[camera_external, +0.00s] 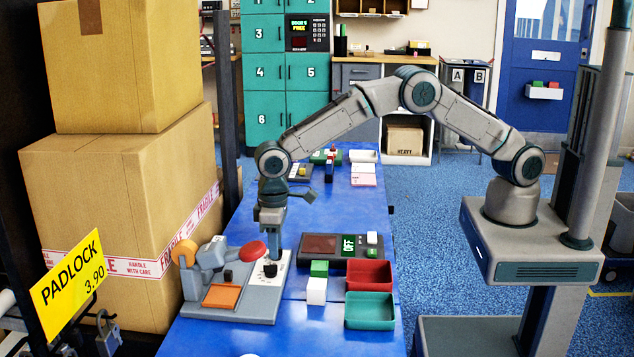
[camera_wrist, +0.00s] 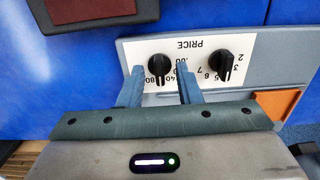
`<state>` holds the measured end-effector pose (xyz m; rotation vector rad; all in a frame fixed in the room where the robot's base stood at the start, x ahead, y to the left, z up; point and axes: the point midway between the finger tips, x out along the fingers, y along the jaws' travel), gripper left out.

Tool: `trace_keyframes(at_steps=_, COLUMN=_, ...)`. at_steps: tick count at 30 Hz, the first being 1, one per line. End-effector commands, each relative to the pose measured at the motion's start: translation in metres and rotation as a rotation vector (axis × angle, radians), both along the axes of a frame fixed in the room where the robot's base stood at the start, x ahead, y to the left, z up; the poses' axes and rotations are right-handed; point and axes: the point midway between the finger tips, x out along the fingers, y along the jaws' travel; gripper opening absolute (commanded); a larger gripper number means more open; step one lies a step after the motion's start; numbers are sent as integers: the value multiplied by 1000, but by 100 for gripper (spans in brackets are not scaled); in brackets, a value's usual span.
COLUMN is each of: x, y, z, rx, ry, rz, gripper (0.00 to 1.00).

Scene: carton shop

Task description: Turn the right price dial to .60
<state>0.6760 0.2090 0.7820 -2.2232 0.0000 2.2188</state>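The price machine (camera_external: 240,316) stands on the blue table, with its white PRICE panel upside down in the wrist view (camera_wrist: 196,46). The right price dial (camera_wrist: 159,66) is a black knob with .00, .40 and .80 legible around it; its exact setting is unclear. The other dial (camera_wrist: 222,63), with whole numbers, is beside it. My gripper (camera_wrist: 159,68) is open, with one finger on each side of the right dial and visible gaps between. In the external view my gripper (camera_external: 271,256) points straight down at the panel and partly hides it.
The machine has a red knob (camera_external: 252,250) and an orange plate (camera_external: 222,296) left of my gripper. A display box (camera_external: 320,245), a green block (camera_external: 319,268), a white block (camera_external: 316,291), a red tray (camera_external: 369,263) and a green tray (camera_external: 370,325) stand to the right.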

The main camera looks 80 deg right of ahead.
Motion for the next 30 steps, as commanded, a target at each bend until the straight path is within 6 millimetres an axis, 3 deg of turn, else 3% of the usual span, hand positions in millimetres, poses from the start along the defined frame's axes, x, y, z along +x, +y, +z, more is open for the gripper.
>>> trace_keyframes(at_steps=11, x=0, y=0, z=7, rx=0, ry=-1, rz=0, gripper=31)
trace_keyframes(at_steps=14, x=0, y=0, z=21, rx=1, ry=-1, rz=0, gripper=31)
trace_keyframes(at_steps=24, x=1, y=0, z=98, rx=1, ry=-3, rz=0, gripper=31)
trace_keyframes(at_steps=30, x=0, y=0, z=128, rx=0, ry=0, rz=0, gripper=31)
